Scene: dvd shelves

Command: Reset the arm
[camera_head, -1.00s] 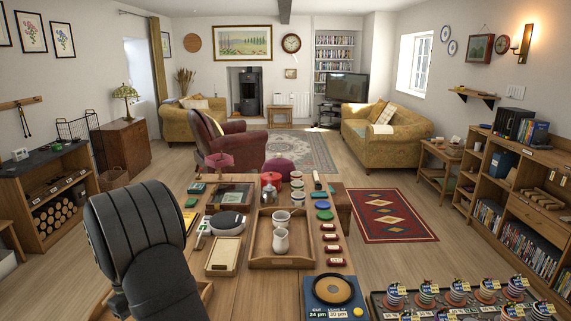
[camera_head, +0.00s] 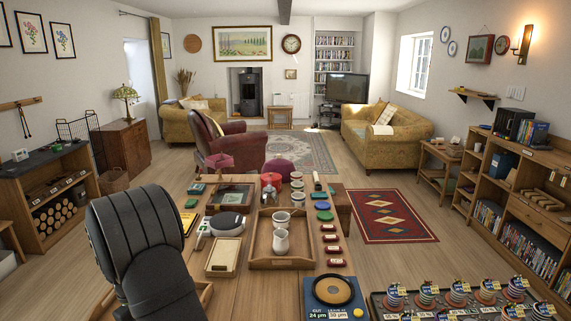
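My black, ribbed arm link rises in the lower left of the head view, over the left part of the wooden table (camera_head: 237,290). My gripper and its fingers are not in view, so I cannot see whether it is open or holds anything. The arm hides part of the table's left side.
A wooden tray (camera_head: 262,262) holds white jugs (camera_head: 281,241). A round pan-like disc (camera_head: 332,290) lies on a blue board at the front. A rack of reels (camera_head: 458,297) stands front right. Wooden shelves (camera_head: 540,198) with discs stand right. Floor around the red rug (camera_head: 394,215) is clear.

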